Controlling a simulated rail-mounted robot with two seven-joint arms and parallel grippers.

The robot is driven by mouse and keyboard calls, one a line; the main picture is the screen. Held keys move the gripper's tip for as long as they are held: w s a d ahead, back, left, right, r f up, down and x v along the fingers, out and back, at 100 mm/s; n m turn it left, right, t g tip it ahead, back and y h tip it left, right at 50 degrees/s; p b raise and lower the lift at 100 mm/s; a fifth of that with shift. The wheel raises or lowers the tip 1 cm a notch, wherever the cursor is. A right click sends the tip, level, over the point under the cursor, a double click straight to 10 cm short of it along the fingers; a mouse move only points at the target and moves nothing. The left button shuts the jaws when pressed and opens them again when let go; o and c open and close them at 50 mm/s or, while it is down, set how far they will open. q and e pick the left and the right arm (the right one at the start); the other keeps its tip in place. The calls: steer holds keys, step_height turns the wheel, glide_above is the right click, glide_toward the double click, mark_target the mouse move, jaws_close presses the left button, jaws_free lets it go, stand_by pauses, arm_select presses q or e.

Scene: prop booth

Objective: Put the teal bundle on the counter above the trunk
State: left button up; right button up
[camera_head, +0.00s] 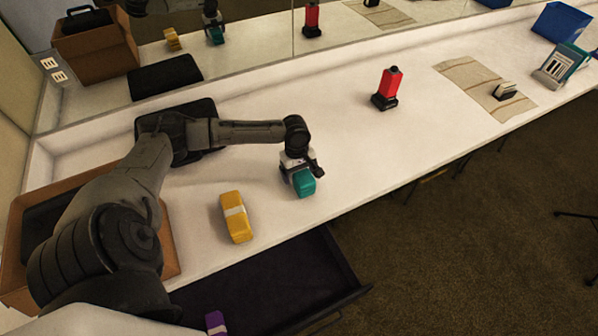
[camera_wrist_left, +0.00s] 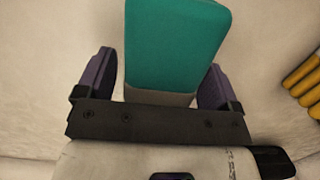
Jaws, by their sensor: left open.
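The teal bundle (camera_head: 304,184) appears to rest on the white counter (camera_head: 350,150), near its front edge. My left gripper (camera_head: 298,171) is over the bundle's far part. In the left wrist view the teal bundle (camera_wrist_left: 176,40) lies between the two open fingers of the gripper (camera_wrist_left: 157,88), with a gap on each side. A grey part of the bundle shows close to the palm. A dark, open drawer-like container (camera_head: 285,275) is below the counter's front edge; I cannot tell whether it is the trunk.
A yellow bundle (camera_head: 235,217) lies left of the teal one. A red bottle (camera_head: 389,85) stands farther back. A brown box (camera_head: 17,232) is at left, a striped cloth (camera_head: 480,85) at right. A mirror backs the counter.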

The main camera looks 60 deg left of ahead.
arm_select(q)
steer(key=r+p, duration=0.1)
steer(key=r, duration=0.2)
steer(key=a+r+p, duration=0.1)
steer(key=r, duration=0.6)
steer(key=shift+a+r+p, duration=0.3)
steer(key=shift+r+p, duration=0.1)
steer(key=shift+a+r, duration=0.1)
steer(key=shift+r, duration=0.55)
